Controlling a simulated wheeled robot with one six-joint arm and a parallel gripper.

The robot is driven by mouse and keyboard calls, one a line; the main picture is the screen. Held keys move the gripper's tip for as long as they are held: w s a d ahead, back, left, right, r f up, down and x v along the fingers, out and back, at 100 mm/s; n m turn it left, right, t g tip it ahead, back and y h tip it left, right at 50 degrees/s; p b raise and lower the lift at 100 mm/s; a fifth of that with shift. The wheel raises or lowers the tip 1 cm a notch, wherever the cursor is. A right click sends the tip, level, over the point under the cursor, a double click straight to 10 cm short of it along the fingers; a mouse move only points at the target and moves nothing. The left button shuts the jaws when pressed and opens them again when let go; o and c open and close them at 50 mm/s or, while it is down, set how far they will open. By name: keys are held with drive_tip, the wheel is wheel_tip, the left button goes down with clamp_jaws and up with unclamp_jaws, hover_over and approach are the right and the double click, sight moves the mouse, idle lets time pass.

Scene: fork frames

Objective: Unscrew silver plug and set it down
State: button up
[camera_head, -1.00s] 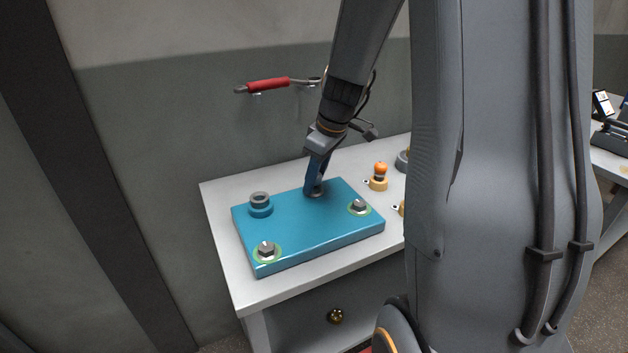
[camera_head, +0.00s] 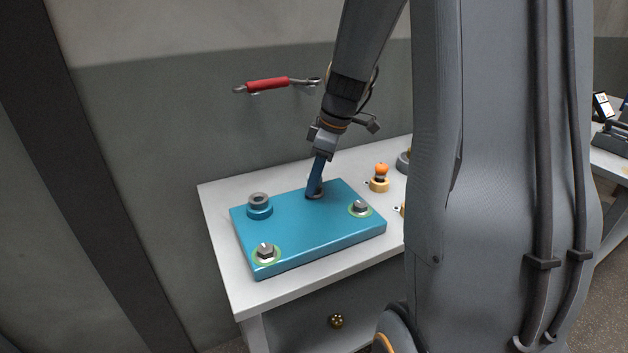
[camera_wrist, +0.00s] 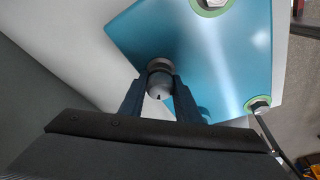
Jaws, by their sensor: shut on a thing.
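The silver plug (camera_wrist: 160,82) sits at the back of the blue plate (camera_head: 300,232), in a dark ring-shaped seat. My gripper (camera_head: 315,192) reaches down to it from above. In the wrist view my gripper (camera_wrist: 160,98) has its two dark blue fingers on either side of the plug, shut on it. In the head view the fingers mostly hide the plug, and only a bit of its seat shows at their tips. I cannot tell how far the plug is threaded in.
Two hex bolts with green rings sit on the plate, the front-left bolt (camera_head: 266,252) and the right bolt (camera_head: 360,208). A grey-topped blue boss (camera_head: 260,205) stands at the back left. An orange-topped fitting (camera_head: 380,177) stands right of the plate. A red-handled tool (camera_head: 268,85) is on the wall.

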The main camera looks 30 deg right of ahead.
drive_tip(key=shift+n, duration=0.9)
drive_tip(key=o, duration=0.9)
drive_tip(key=shift+c, duration=0.2)
drive_tip(key=shift+m, duration=0.9)
drive_tip(key=shift+m+p, duration=0.55)
drive_tip(key=shift+m, duration=0.15)
